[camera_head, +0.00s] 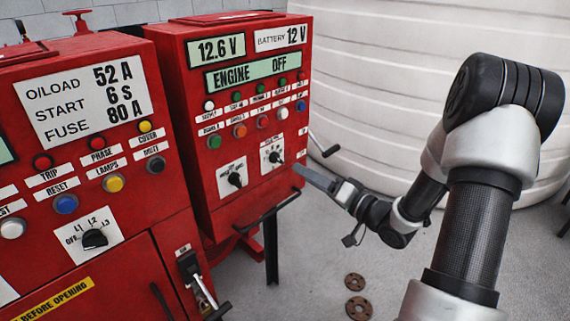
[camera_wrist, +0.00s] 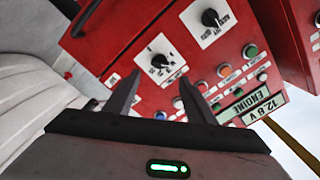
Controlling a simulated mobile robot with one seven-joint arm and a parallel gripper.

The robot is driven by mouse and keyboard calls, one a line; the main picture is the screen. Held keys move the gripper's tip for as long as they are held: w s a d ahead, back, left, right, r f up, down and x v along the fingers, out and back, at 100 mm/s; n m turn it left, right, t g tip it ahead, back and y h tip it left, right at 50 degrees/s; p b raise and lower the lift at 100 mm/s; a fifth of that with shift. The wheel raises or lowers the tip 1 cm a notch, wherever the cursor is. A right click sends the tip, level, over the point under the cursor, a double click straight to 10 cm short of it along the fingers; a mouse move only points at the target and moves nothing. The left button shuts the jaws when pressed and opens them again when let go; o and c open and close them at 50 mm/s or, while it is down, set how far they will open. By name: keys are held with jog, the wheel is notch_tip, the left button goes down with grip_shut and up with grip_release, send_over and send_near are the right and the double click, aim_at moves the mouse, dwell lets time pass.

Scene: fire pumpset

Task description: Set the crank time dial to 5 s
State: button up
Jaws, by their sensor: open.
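Two black rotary knobs on white plates sit low on the red engine panel. The right one (camera_head: 274,157) has small numerals on its plate and appears to be the crank time dial; its setting is too small to read surely. It also shows in the wrist view as a black knob (camera_wrist: 158,61), turned upside down. My gripper (camera_head: 312,178) is just right of the panel's lower right edge in the head view. In the wrist view my gripper (camera_wrist: 157,88) is open and empty, its two fingers pointing at the dial plate, the knob between and beyond the tips, apparently not touching.
The second knob (camera_head: 235,180) is left of the dial. Coloured buttons and lamps (camera_head: 240,131) sit above, under the "ENGINE OFF" display (camera_head: 253,74). A black lever (camera_head: 323,146) sticks out at the panel's right side. A large white tank (camera_head: 400,60) stands behind.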

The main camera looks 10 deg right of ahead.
aim_at(280, 161)
jog(key=x, duration=0.9)
jog(key=c, duration=1)
jog(key=shift+c, duration=0.2)
jog(key=shift+f+b, duration=0.1)
jog(key=shift+b, duration=0.35)
jog(key=n+b, duration=0.3)
jog(key=n, duration=0.1)
jog(key=shift+f, duration=0.1)
jog(key=shift+n+b, duration=1.4)
jog(key=shift+n, duration=0.7)
